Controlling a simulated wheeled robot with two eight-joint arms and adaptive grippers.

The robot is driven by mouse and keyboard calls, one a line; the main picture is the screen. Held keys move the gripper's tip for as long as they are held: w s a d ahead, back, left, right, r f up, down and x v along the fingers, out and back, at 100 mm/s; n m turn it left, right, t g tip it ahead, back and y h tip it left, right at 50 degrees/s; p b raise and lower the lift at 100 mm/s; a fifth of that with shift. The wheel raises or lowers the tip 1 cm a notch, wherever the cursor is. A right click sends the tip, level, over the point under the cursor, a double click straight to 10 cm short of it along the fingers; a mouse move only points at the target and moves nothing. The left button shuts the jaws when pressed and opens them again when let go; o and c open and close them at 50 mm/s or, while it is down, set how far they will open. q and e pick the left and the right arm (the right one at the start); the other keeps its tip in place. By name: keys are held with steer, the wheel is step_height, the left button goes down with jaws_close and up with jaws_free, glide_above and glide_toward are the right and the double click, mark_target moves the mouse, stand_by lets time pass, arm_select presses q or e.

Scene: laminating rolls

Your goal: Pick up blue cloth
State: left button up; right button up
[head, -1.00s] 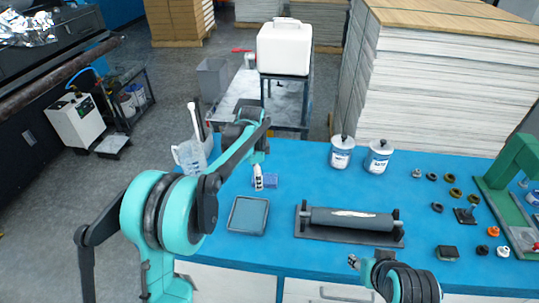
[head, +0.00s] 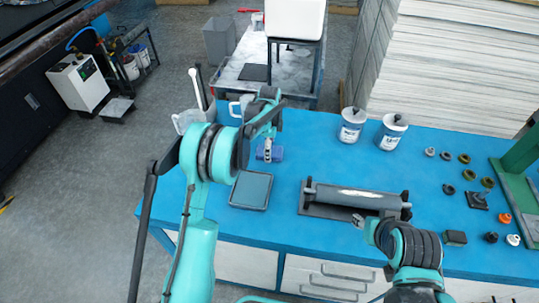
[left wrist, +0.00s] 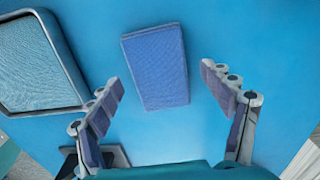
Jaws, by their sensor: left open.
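The blue cloth (left wrist: 157,66) is a folded, block-like blue-violet pad lying on the blue table, seen in the left wrist view. In the head view the cloth (head: 277,154) is partly hidden by my left gripper (head: 268,146). My left gripper is open and empty. In the left wrist view its two fingers (left wrist: 162,84) stand apart on either side of the cloth's near end, with gaps on both sides. My right gripper (head: 359,221) is near the roller's front edge; its fingers are too small to tell their state.
A grey tray (head: 251,190) lies close to the cloth; it also shows in the left wrist view (left wrist: 75,98). A roller on a dark stand (head: 356,198), two white tins (head: 351,125) and a clear jug (head: 190,119) are nearby. Small parts and a green press (head: 520,185) are at right.

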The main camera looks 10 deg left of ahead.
arm_select(q)
steer(key=shift+f, duration=0.1)
steer(key=c, duration=1.2)
steer(key=shift+r+p, duration=0.3)
steer(key=shift+r, duration=0.35)
step_height(320, 180, up, 3)
steer(key=shift+f+p, duration=0.1)
steer(key=shift+p, duration=0.4)
steer(key=s+d+r+p, duration=0.1)
steer(key=s+d+r, duration=0.1)
steer(key=d, duration=0.3)
steer(key=s+d+r+p, duration=0.1)
steer(key=s+d+r, duration=0.1)
steer(key=d+r, duration=0.3)
steer(key=shift+s+d, duration=0.35)
steer(key=shift+s, duration=0.05)
